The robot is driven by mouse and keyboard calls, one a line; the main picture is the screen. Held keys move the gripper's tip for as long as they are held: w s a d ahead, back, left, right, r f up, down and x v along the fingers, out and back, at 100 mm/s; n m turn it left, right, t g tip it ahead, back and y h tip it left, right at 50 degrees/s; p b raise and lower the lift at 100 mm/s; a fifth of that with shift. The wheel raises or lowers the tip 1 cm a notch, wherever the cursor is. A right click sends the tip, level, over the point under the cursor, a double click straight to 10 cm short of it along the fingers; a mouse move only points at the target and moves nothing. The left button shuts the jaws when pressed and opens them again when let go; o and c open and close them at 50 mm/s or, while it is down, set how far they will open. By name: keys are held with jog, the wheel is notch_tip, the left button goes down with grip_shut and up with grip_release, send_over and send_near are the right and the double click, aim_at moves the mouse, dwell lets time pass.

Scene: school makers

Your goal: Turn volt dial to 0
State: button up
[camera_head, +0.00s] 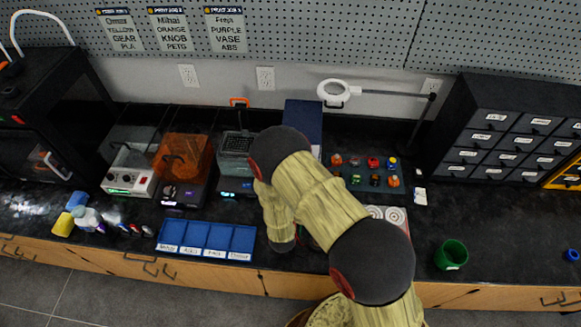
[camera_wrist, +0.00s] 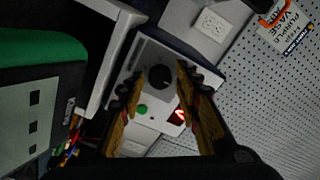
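In the wrist view, a light grey panel (camera_wrist: 148,55) has a round black dial (camera_wrist: 160,77), a green button (camera_wrist: 142,109) and a lit red display (camera_wrist: 178,116). The dial's pointer and markings are too small and dark to read. My gripper (camera_wrist: 163,84) is open, with one finger on each side of the dial in the picture. I cannot tell whether either finger touches it. In the head view, a dark blue box (camera_head: 303,115) stands behind my arm and may be the same unit. My arm hides its front and my gripper there.
A blue sorting tray (camera_head: 207,254) lies at the front. An orange-covered machine (camera_head: 183,157) and a white unit (camera_head: 130,180) stand left. Several small coloured parts (camera_head: 373,162) lie right of my arm. A green cup (camera_head: 451,254) stands on clear bench at right.

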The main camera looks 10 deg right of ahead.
jog(key=shift+o, duration=0.6)
jog(key=s, duration=0.4)
jog(key=s+a, duration=0.1)
jog(key=s, duration=0.3)
jog(key=s+a, duration=0.1)
jog(key=s, duration=0.2)
jog(key=shift+s+a, duration=0.1)
jog(key=shift+s, duration=0.3)
